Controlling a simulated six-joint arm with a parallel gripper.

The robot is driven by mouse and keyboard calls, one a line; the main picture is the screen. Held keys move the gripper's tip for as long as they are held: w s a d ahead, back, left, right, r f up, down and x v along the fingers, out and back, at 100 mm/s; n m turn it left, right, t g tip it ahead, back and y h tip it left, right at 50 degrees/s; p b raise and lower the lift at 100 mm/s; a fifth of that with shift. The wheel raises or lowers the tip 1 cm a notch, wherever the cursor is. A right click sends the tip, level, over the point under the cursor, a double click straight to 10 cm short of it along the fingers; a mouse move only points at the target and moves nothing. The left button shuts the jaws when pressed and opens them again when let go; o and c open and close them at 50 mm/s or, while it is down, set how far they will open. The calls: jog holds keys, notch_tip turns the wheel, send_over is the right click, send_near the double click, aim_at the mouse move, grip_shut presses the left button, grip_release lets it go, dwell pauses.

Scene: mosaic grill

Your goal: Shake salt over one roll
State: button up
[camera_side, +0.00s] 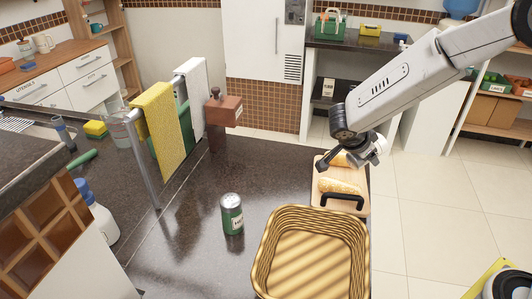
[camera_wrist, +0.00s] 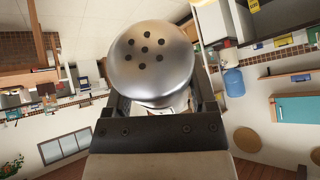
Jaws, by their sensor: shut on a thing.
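My gripper (camera_side: 350,155) is over the wooden board (camera_side: 359,205) at the counter's right edge. In the wrist view my gripper (camera_wrist: 153,108) is shut on a shaker (camera_wrist: 150,60) with a domed silver top, its several holes facing the camera. Its label is hidden. One golden roll (camera_side: 340,186) lies on the board near its black handle. Another roll (camera_side: 343,160) lies farther back, partly hidden by my gripper. The wrist view does not show the rolls, and I cannot see any salt on them.
A large wicker basket (camera_side: 262,250) stands in front of the board. A rack holds yellow (camera_side: 158,130) and white towels at the back left. The dark counter (camera_side: 190,240) between is mostly clear.

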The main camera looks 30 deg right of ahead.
jog(key=s+d+f+m+g+y, duration=0.1)
jog(key=s+d+m+y, duration=0.1)
jog(key=s+m+y, duration=0.3)
jog(key=w+r+t+y, duration=0.1)
jog(key=r+y, duration=0.1)
jog(key=y, duration=0.2)
jog(key=w+a+r+t+y, duration=0.1)
jog(key=r+t+y, duration=0.1)
jog(key=y, duration=0.3)
jog(key=w+a+r+n+t+y, duration=0.1)
jog(key=r+y, duration=0.3)
jog(key=shift+a+y, duration=0.15)
jog(key=shift+y, duration=0.15)
jog(key=w+d+r+t, duration=0.1)
jog(key=r, duration=0.1)
jog(key=w+d+r+m+t, duration=0.1)
jog(key=r, duration=0.1)
jog(key=w+d+r+m+t+y, duration=0.1)
jog(key=d+r, duration=0.1)
jog(key=shift+w+r+t, duration=0.2)
jog(key=shift+t, duration=0.1)
